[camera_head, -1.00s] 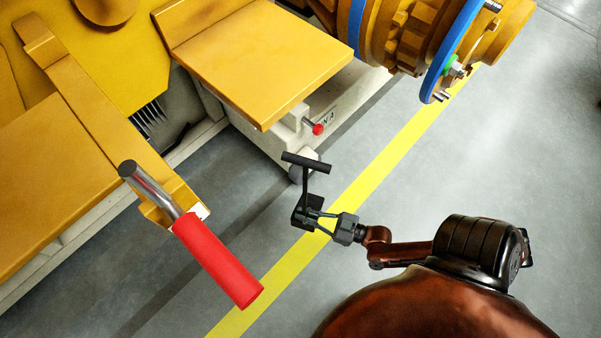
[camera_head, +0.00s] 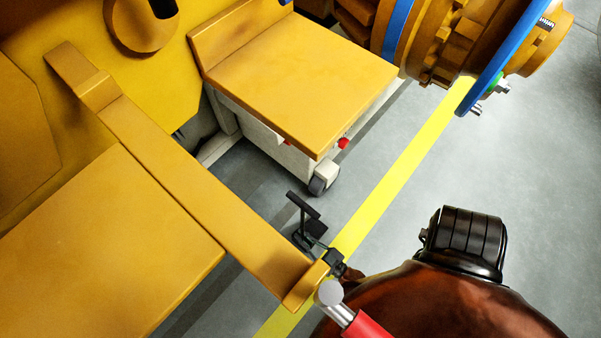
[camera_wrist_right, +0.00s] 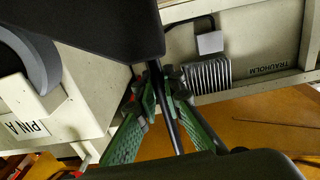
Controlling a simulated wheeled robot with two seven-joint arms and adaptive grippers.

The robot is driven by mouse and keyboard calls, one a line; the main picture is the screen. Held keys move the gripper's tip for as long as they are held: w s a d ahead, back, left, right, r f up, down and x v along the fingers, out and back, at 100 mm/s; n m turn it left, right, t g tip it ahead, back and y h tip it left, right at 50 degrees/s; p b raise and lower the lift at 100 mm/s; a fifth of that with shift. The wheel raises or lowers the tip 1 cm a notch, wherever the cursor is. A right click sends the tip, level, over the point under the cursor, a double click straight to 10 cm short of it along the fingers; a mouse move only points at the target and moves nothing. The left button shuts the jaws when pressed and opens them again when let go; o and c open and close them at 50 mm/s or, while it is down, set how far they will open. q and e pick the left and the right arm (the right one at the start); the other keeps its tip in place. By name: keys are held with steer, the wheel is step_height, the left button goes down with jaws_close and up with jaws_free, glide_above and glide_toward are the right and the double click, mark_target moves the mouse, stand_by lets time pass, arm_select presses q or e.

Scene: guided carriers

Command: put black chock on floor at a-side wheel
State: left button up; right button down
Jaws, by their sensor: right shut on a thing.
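The black chock (camera_head: 301,206), a dark block with a T-shaped handle, is held by my right gripper (camera_head: 320,245), partly hidden behind the end of a yellow beam. In the right wrist view the green-padded fingers (camera_wrist_right: 164,95) are shut around its thin dark rod (camera_wrist_right: 174,122), with dark parts above and below. The wheel (camera_head: 318,186) is a small grey caster under the cream carrier (camera_head: 265,142). It also shows in the wrist view (camera_wrist_right: 40,58), beside a "PIN A" label. The chock is apart from the wheel; floor contact cannot be told. My left gripper is out of view.
A yellow beam (camera_head: 190,185) crosses close to my right gripper. A lever with a red grip (camera_head: 367,328) is at its end. A red-tipped pin (camera_head: 343,143) sticks out of the carrier.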

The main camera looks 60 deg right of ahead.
steer(key=shift+w+r, duration=0.1)
steer(key=shift+w, duration=0.25)
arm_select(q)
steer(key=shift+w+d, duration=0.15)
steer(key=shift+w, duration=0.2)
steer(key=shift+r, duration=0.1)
arm_select(e)
steer(key=shift+w+a, duration=0.1)
steer(key=shift+a, duration=0.05)
